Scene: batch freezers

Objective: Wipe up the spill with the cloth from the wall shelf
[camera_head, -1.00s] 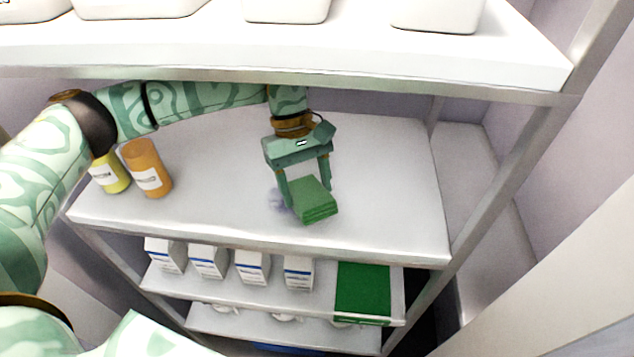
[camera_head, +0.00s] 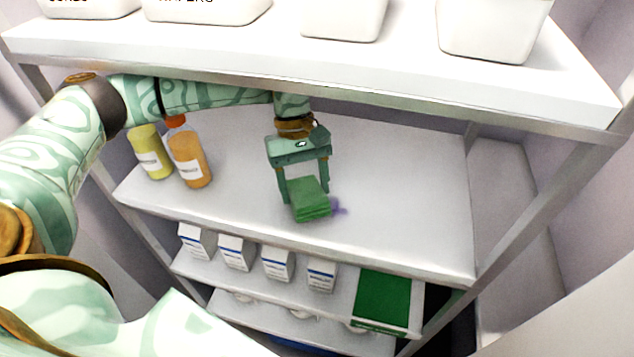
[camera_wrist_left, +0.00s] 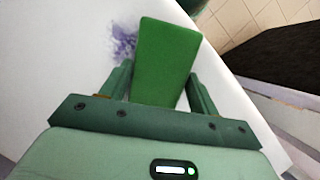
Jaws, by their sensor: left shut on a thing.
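The folded green cloth (camera_head: 311,207) is between the fingers of my left gripper (camera_head: 306,192), down at the surface of the middle shelf (camera_head: 400,200). My left gripper is shut on it. In the left wrist view the cloth (camera_wrist_left: 165,62) sticks out ahead of the fingers. The purple spill (camera_head: 339,208) shows just to the right of the cloth in the head view; part of it may be hidden under the cloth. In the left wrist view the spill (camera_wrist_left: 124,42) lies left of the cloth. My right gripper is not in view.
A yellow bottle (camera_head: 149,153) and an orange bottle (camera_head: 189,156) stand at the shelf's left end, below my left arm. White tubs (camera_head: 345,18) stand on the shelf above. White cartons (camera_head: 277,263) and a green item (camera_head: 383,301) are on the shelf below. The middle shelf's right side is clear.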

